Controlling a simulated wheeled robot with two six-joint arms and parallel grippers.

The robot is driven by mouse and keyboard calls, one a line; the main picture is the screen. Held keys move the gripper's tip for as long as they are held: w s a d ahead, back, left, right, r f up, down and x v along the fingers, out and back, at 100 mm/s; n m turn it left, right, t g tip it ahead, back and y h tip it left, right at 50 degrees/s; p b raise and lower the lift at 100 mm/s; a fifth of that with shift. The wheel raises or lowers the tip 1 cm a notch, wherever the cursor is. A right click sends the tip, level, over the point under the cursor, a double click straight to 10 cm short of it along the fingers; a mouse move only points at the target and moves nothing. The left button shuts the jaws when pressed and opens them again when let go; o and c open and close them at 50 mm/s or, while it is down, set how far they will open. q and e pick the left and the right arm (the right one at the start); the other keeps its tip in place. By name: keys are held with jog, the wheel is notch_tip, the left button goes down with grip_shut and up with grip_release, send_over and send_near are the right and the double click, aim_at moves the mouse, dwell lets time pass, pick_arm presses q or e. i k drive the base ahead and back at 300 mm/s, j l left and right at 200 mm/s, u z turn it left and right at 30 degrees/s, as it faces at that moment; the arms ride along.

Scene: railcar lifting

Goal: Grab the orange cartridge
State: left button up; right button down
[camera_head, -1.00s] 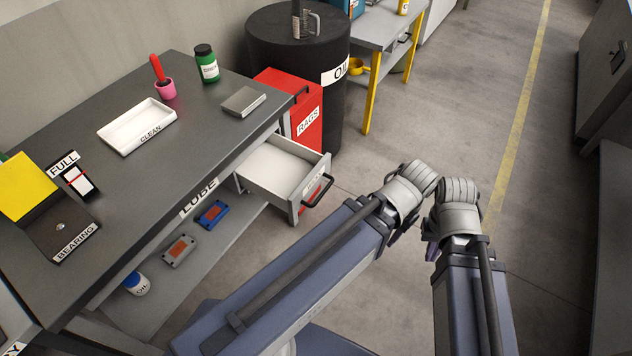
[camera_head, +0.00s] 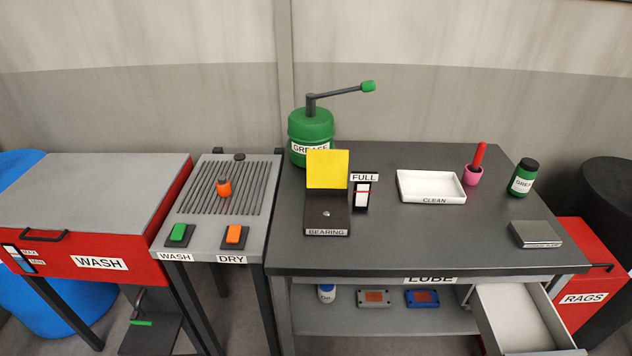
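A small orange piece with a dark tip (camera_head: 223,187) sits on the ribbed grey top of the wash-and-dry stand (camera_head: 258,165), left of the lube bench; it looks like the orange cartridge. Two flat blocks with orange-red faces lie on the shelf under the bench, one grey (camera_head: 363,299) and one blue (camera_head: 411,299). Neither of my grippers shows in the head view now, and nothing touches the orange piece.
The lube bench (camera_head: 470,240) carries a green grease pump (camera_head: 311,126), a bearing stand with yellow flap (camera_head: 327,170) and a white CLEAN tray (camera_head: 404,193). A drawer (camera_head: 515,318) stands open at lower right. The red wash cabinet (camera_head: 75,270) is at left.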

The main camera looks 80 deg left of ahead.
aim_at(224, 188)
jog(key=u, duration=3.5)
jog(key=i+j+u, duration=0.1)
jog(key=j, duration=0.45)
jog(key=i+j+u, duration=0.1)
jog(key=j, duration=0.4)
